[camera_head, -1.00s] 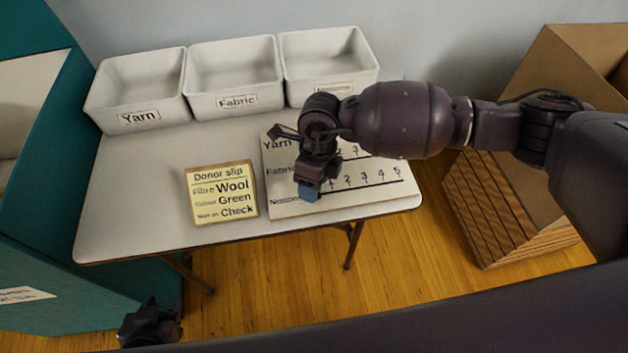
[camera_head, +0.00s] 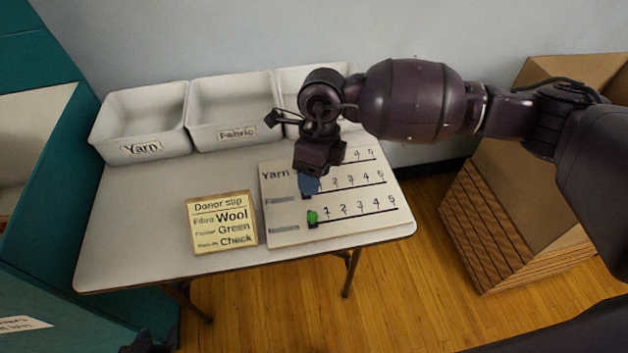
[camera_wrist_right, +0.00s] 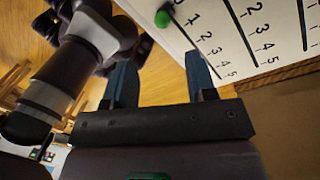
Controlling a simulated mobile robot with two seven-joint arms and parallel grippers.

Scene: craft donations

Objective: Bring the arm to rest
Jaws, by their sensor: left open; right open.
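My right gripper (camera_head: 309,185) hangs above the white scale board (camera_head: 285,225), its blue fingertips over the left end of the middle row. In the right wrist view its two blue fingers (camera_wrist_right: 161,78) are apart with nothing between them. A green marker (camera_head: 312,216) sits at the left end of the bottom row, left of the 1; it also shows in the right wrist view (camera_wrist_right: 163,18), clear of the fingers. My left gripper (camera_head: 148,344) shows only partly at the bottom edge, low in front of the table. My right arm hides part of the top row.
The table (camera_head: 115,245) carries a Donor slip card (camera_head: 222,222) reading Wool, Green, Check. White bins marked Yarn (camera_head: 140,149) and Fabric (camera_head: 236,134), and a partly hidden third (camera_head: 290,80), stand behind. A teal unit (camera_head: 50,200) is left, a brown slatted crate (camera_head: 500,230) right.

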